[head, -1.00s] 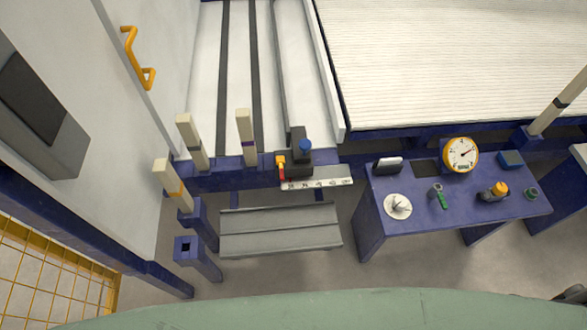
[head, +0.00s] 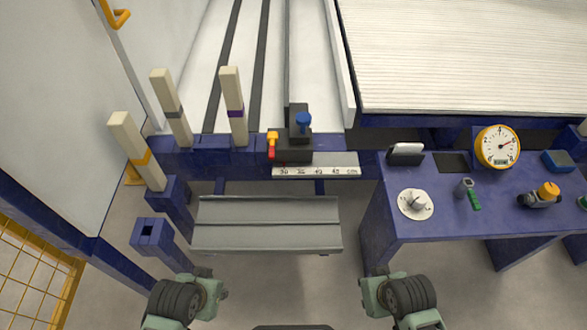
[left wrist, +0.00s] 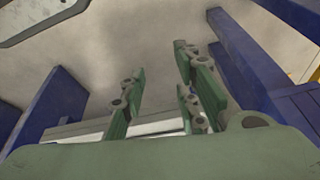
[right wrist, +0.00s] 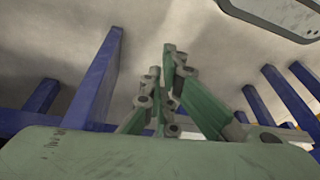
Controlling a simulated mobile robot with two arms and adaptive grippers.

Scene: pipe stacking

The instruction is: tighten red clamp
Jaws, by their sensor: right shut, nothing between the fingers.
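The clamp is a small lever, red (head: 271,152) below and yellow above, on the left side of a dark grey block on the blue frame, just above a white ruler (head: 315,172). A blue knob (head: 303,120) stands on the same block. In the head view, green parts of my two arms show low in the picture, well apart from the clamp. My left gripper (left wrist: 158,66) is open and empty in the left wrist view. My right gripper (right wrist: 166,62) is shut and empty in the right wrist view. Neither wrist view shows the clamp.
A grey slatted shelf (head: 268,238) lies between my arms and the clamp. A blue table (head: 450,222) with a yellow dial gauge (head: 497,147) and small tools stands at the right.

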